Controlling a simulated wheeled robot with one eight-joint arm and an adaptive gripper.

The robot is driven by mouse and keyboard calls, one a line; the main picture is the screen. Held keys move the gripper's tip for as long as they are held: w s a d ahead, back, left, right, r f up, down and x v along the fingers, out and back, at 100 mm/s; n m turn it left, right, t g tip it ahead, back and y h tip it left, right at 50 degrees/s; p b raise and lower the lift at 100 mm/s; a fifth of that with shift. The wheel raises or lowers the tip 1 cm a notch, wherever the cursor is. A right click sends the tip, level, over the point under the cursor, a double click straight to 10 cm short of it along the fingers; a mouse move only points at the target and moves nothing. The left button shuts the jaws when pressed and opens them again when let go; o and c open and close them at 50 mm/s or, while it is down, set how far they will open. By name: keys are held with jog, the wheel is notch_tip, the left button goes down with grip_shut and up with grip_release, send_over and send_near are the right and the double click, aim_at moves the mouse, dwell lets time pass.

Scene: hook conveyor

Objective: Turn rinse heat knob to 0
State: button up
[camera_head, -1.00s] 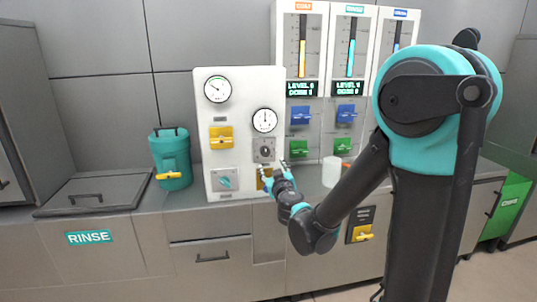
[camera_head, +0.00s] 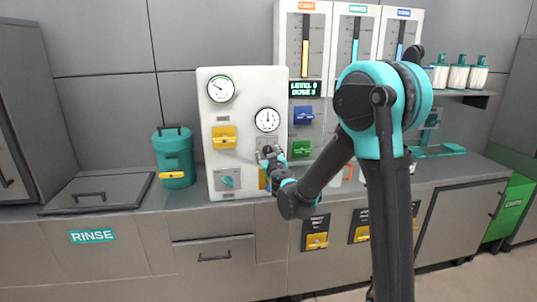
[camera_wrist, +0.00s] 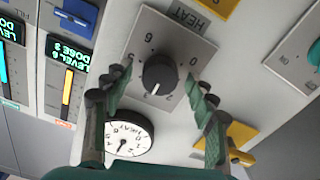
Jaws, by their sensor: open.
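The black heat knob (camera_wrist: 159,74) sits on a grey plate (camera_wrist: 150,32) marked HEAT, with numbers around it, in the wrist view. A pale pointer mark on the knob faces the lower side, near the 2 and 3, away from the 0 at the right. My gripper (camera_wrist: 160,78) is open, with one finger on each side of the knob and visible gaps between. In the head view my gripper (camera_head: 269,158) is at the white panel (camera_head: 247,90) and hides most of the knob.
A heat gauge (camera_wrist: 127,135) lies just beside the knob. A yellow handle (camera_wrist: 238,143) is close to the right finger. Blue (camera_head: 304,115) and green (camera_head: 302,148) handles are right of the panel. A teal canister (camera_head: 173,155) stands on the counter at left.

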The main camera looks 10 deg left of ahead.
jog(key=c, duration=1.2)
jog(key=shift+o, duration=0.2)
jog(key=shift+n, duration=0.3)
jog(key=n, duration=0.5)
jog(key=shift+s+f+n, duration=0.1)
jog(key=shift+f+n, duration=0.05)
jog(key=shift+n, duration=10.45)
